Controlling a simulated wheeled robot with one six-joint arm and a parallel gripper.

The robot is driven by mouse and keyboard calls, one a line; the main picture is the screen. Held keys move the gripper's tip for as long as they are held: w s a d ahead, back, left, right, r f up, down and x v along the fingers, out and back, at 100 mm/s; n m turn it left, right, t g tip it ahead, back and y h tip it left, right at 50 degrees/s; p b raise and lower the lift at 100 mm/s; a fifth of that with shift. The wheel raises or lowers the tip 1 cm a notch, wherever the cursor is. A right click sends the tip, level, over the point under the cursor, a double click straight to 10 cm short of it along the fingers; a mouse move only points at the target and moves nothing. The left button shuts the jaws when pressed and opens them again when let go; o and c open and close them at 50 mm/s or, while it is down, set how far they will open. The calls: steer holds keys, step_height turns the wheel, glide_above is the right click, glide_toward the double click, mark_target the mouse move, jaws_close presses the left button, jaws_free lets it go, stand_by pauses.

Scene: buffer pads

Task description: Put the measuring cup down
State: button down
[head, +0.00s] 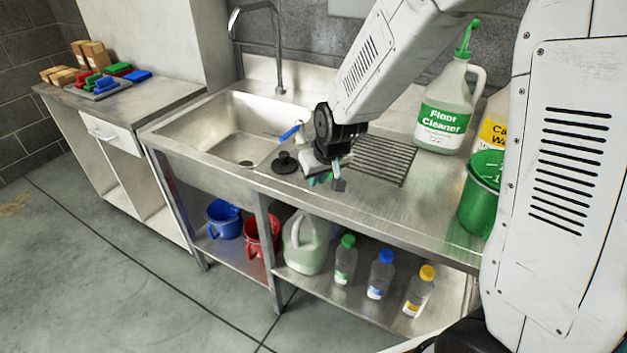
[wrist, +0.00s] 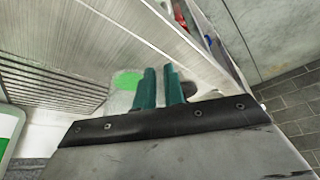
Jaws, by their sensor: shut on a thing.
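My gripper (head: 325,180) hangs over the front part of the steel counter, to the right of the sink. Its teal fingertips, also in the wrist view (wrist: 160,88), are close together and shut on the measuring cup. In the wrist view the measuring cup (wrist: 118,102) shows as a pale, see-through shape with a green patch, just beyond the fingers. Its lower part is hidden by the fingers and the dark gripper edge. In the head view I cannot make the cup out clearly. I cannot tell whether it touches the counter (head: 400,215).
A ribbed drain area (head: 385,162) lies behind my gripper, and a black plunger-like piece (head: 285,163) stands left of it. The floor cleaner jug (head: 447,110) and a green bucket (head: 480,195) stand right. The sink (head: 235,130) is left. Bare counter lies along the front edge.

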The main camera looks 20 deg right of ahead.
steer(key=shift+s+d+f, duration=0.15)
steer(key=shift+f, duration=0.25)
steer(key=shift+s+d+f, duration=0.1)
steer(key=shift+f, duration=0.25)
steer(key=shift+a+f, duration=0.2)
steer(key=shift+f, duration=0.2)
steer(key=c, duration=1.5)
jaws_free()
steer(key=shift+r, duration=0.2)
